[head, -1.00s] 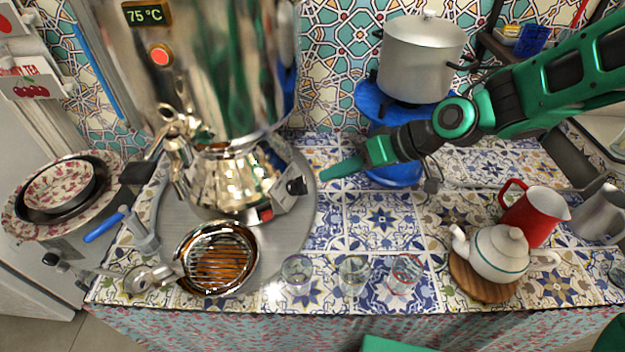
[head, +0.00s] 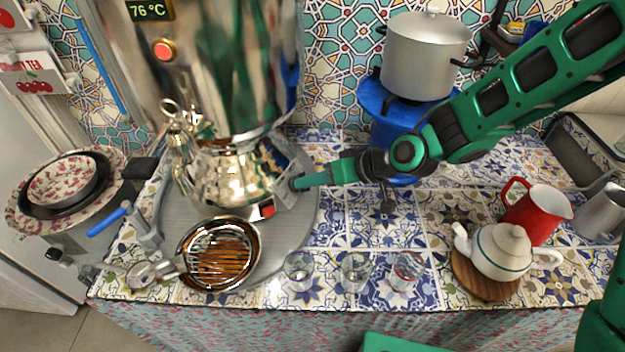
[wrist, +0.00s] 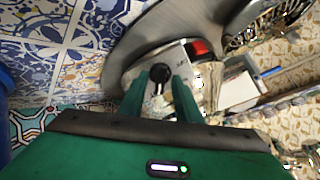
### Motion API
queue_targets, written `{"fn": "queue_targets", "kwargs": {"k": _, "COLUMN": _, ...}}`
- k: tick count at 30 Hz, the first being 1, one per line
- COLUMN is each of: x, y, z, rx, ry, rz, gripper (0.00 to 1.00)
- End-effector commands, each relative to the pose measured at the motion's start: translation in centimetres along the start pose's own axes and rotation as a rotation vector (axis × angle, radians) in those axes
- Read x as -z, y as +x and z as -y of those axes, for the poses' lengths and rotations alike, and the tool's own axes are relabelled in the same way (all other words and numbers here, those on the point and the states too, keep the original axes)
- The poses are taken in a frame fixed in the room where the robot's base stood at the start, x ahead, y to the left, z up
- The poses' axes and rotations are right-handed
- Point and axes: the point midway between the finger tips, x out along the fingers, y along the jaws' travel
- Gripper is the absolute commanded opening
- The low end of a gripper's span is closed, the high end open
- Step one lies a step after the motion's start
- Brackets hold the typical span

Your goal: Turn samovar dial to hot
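The samovar (head: 230,60) is a big shiny metal urn at the left, with a display reading 76 °C and a lit red-orange button. Its control plate (head: 285,188) is at the lower right of its base, beside a red switch (head: 267,211). In the wrist view the black dial (wrist: 160,73) sits on the pale plate, close ahead of my fingertips. My gripper (wrist: 157,90) is open, with its green fingers on either side of the dial; I cannot tell whether they touch it. In the head view my gripper (head: 298,184) reaches the plate from the right and hides the dial.
Several glasses stand along the front edge, one of them here (head: 355,272). A white teapot (head: 500,250) on a wooden board and a red jug (head: 538,215) stand at the right. A pot (head: 425,58) stands on a blue burner behind my arm. Tiles below my gripper are clear.

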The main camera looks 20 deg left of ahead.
Motion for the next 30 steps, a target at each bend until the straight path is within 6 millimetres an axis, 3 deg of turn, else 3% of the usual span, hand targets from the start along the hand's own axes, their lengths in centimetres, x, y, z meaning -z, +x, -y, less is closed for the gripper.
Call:
{"fn": "queue_targets", "kwargs": {"k": 12, "x": -0.03, "y": 0.87, "z": -0.02, "rx": -0.001, "ry": 0.0, "rz": 0.0, "gripper": 0.3}}
{"fn": "queue_targets", "kwargs": {"k": 13, "x": -0.03, "y": 0.87, "z": -0.02, "rx": -0.001, "ry": 0.0, "rz": 0.0, "gripper": 0.28}}
{"fn": "queue_targets", "kwargs": {"k": 16, "x": -0.03, "y": 0.86, "z": -0.04, "rx": -0.001, "ry": 0.0, "rz": 0.0, "gripper": 0.04}}
{"fn": "queue_targets", "kwargs": {"k": 17, "x": -0.03, "y": 0.86, "z": -0.05, "rx": -0.001, "ry": 0.0, "rz": 0.0, "gripper": 0.0}}
{"fn": "queue_targets", "kwargs": {"k": 30, "x": -0.02, "y": 0.82, "z": -0.23, "rx": -0.007, "ry": -0.093, "rz": 0.0, "gripper": 0.01}}
